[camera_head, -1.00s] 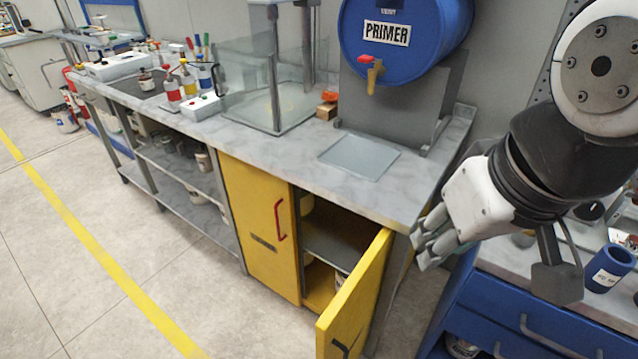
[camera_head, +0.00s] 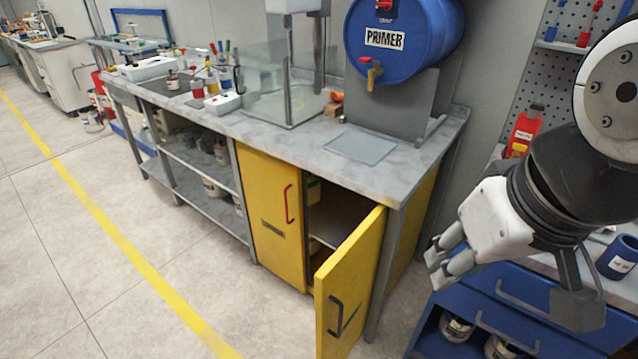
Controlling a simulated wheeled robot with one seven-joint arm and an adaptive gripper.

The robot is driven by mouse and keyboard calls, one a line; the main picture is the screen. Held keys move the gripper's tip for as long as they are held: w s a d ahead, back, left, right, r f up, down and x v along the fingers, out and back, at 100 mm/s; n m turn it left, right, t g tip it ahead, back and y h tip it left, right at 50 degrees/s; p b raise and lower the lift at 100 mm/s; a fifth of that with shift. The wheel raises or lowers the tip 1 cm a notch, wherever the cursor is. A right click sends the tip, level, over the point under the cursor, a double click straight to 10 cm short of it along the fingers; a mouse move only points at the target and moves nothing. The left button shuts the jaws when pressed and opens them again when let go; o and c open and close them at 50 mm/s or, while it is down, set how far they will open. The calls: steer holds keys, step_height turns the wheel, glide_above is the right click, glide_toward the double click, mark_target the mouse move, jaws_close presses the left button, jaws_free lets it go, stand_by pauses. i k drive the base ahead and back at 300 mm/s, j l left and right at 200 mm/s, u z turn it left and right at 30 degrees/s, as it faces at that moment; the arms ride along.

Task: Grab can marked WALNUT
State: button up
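No label reading WALNUT is legible in this view. Several cans show only in part: one on the upper shelf (camera_head: 313,190) inside the yellow cabinet, another lower down (camera_head: 313,247) behind its open door. More stand on the grey rack's lower shelf, such as a pale can (camera_head: 212,188). Two pale cans (camera_head: 457,327) (camera_head: 499,348) sit in the open lower part of the blue cabinet. My gripper (camera_head: 440,262) hangs at the right, in front of the blue cabinet and apart from the yellow door. It appears empty; its fingers overlap, so their opening is unclear.
The yellow cabinet door (camera_head: 347,285) stands open into the floor space. The grey worktop (camera_head: 260,132) carries a glass enclosure, bottles and a blue PRIMER drum (camera_head: 405,40). A blue cup (camera_head: 618,257) stands on the right bench. The floor at left is clear.

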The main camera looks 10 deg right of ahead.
mark_target(173, 82)
steer(key=u, duration=0.55)
steer(key=i+j+u, duration=0.15)
steer(key=i+u, duration=0.6)
steer(key=i, duration=3.95)
steer(key=i+z, duration=0.35)
steer(key=i+j+z, duration=0.15)
steer(key=z, duration=0.15)
steer(key=i+j+z, duration=0.2)
steer(key=i+z, duration=0.15)
steer(key=z, duration=0.65)
